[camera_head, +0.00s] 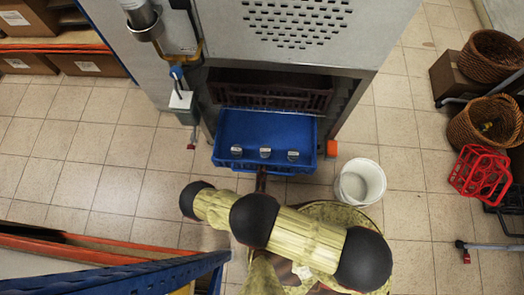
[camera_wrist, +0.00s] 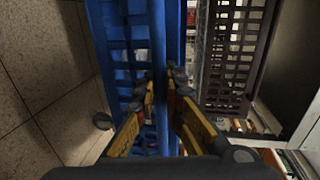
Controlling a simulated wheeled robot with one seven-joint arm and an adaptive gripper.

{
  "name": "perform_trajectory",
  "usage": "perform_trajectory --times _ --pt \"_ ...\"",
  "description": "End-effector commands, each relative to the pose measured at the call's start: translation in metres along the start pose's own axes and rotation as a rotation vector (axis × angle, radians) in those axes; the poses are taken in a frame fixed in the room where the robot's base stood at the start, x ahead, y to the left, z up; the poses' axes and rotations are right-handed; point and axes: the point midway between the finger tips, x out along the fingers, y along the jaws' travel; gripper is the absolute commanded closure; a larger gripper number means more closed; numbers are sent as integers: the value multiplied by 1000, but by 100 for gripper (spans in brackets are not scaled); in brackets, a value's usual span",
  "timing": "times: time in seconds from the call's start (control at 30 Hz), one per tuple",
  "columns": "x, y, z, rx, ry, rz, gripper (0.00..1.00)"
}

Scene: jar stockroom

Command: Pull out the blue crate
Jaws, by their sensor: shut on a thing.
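The blue crate (camera_head: 266,131) sticks out from under a grey metal cabinet (camera_head: 285,30) in the head view. Several small grey-topped jars stand along its front edge. My gripper (camera_wrist: 169,78) is shut on the crate's rim in the wrist view, with one yellow finger on each side of it. The slatted blue crate wall (camera_wrist: 120,55) fills the left middle of that view. In the head view my arm reaches the crate's front from below, and the fingertips are hidden there.
A dark red crate (camera_head: 300,98) sits behind the blue one under the cabinet. A white bucket (camera_head: 360,182) stands on the floor to the right. An orange block (camera_head: 332,148) is beside the crate's right front corner. Baskets (camera_head: 487,122) and a red rack (camera_head: 480,173) are at far right. Floor at left is clear.

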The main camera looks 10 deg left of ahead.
Motion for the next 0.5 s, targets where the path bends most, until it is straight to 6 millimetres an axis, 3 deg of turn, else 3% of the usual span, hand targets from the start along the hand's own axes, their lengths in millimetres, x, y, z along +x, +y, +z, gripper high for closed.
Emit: perform_trajectory --times 0.1,0.13,0.23,0.5 --pt "0 1 0 -1 0 3 100" --pt "0 1 0 -1 0 3 89" --pt "0 1 0 0 -1 2 83" --pt "0 0 0 0 -1 1 83"
